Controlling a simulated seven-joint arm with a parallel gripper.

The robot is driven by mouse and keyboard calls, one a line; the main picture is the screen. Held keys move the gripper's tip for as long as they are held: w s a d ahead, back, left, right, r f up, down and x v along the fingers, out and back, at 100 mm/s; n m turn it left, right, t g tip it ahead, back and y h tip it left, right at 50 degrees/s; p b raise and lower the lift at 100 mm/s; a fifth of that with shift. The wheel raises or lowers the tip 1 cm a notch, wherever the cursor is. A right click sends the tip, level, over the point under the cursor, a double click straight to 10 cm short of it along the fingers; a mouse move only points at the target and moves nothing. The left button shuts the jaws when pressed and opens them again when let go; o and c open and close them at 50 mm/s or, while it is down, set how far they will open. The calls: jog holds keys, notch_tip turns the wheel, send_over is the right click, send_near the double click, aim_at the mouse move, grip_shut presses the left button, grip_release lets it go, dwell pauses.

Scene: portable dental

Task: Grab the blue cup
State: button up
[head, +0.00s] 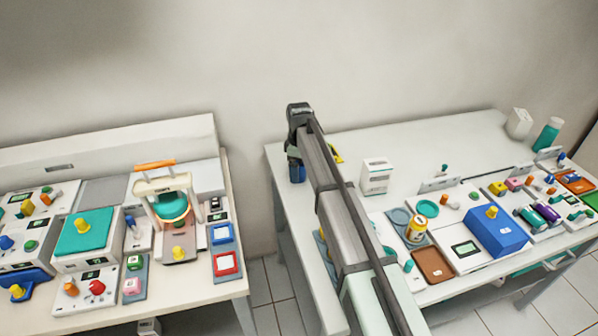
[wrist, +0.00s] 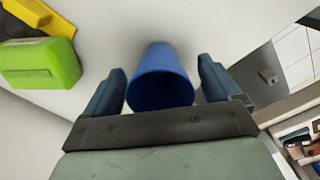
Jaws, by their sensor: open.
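The blue cup (wrist: 160,80) stands on the white table. In the wrist view it sits between the two blue fingers of my gripper (wrist: 160,88), with a visible gap on each side. My gripper is open around it. In the head view, a dark blue shape (head: 296,171) shows below the end of my arm, near the left back corner of the right table; I cannot tell there how much is cup and how much is finger. My arm hides part of that area.
A green and yellow object (wrist: 45,62) lies left of my gripper in the wrist view. A white box (head: 376,176) stands right of my arm on the right table (head: 440,142). Dental items crowd its front. The left table (head: 225,290) stands apart, across a floor gap.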

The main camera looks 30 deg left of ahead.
jog(key=shift+c, duration=0.4)
jog(key=c, duration=1)
jog(key=shift+r, duration=0.15)
